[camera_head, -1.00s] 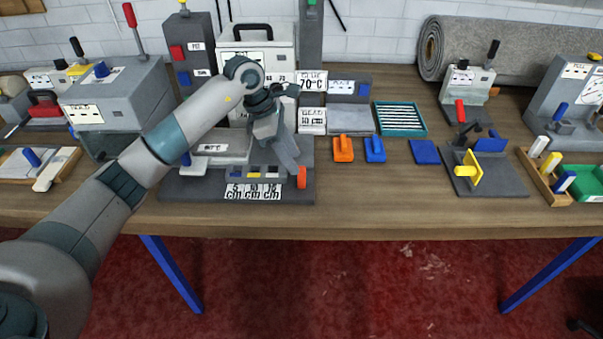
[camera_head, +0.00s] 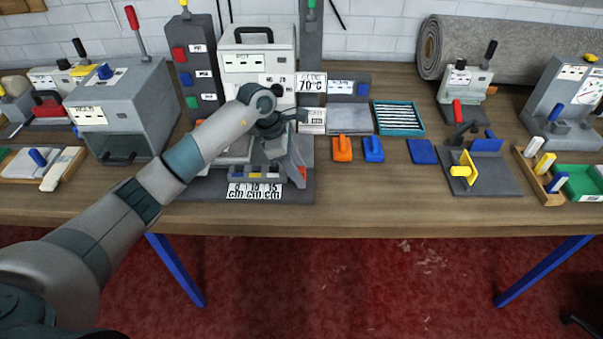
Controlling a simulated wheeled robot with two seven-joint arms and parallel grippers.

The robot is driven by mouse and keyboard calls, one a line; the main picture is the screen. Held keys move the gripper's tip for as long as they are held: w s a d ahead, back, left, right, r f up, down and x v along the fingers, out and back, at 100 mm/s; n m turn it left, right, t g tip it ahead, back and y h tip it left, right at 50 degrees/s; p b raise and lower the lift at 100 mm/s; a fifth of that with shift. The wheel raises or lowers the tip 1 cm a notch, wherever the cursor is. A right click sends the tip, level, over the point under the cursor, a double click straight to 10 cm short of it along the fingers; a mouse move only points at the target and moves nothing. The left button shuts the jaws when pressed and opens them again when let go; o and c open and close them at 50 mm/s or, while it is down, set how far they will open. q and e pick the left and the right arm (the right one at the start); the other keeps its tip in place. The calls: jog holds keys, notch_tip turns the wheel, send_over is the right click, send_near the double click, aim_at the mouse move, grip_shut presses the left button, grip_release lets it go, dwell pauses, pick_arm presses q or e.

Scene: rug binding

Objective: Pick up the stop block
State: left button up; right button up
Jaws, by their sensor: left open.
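My left gripper (camera_head: 287,162) points down over the right end of the dark grey base (camera_head: 300,194) with the 5, 10 and 15 cm labels (camera_head: 254,191). It is open, and no object shows between its fingers. I cannot tell for certain which piece is the stop block. A slotted strip (camera_head: 240,172) with blue, yellow and white parts lies behind the labels, partly hidden by my arm. My right gripper is not in view.
An orange handled block (camera_head: 343,150) and a blue handled block (camera_head: 373,150) stand to the right, before a grey slab (camera_head: 350,120). A teal slotted tray (camera_head: 398,118) and a yellow-handled fixture (camera_head: 485,178) are farther right. The white press (camera_head: 258,60) stands behind the gripper.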

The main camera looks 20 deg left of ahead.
aim_at(303, 169)
pick_arm(q)
jog(key=shift+f, duration=0.1)
jog(key=shift+c, duration=0.6)
grip_shut()
jog(key=shift+r, duration=0.2)
jog(key=shift+r+b, duration=0.2)
jog(key=shift+b, duration=0.15)
notch_tip(303, 169, up, 3)
jog(key=shift+w+f+b, duration=0.1)
jog(key=shift+b, duration=0.95)
jog(key=s+d+r+b, duration=0.4)
jog(key=d+r, duration=0.3)
jog(key=d, duration=0.3)
jog(key=shift+s+d+r, duration=0.25)
jog(key=shift+s+d, duration=0.05)
jog(key=shift+s, duration=0.25)
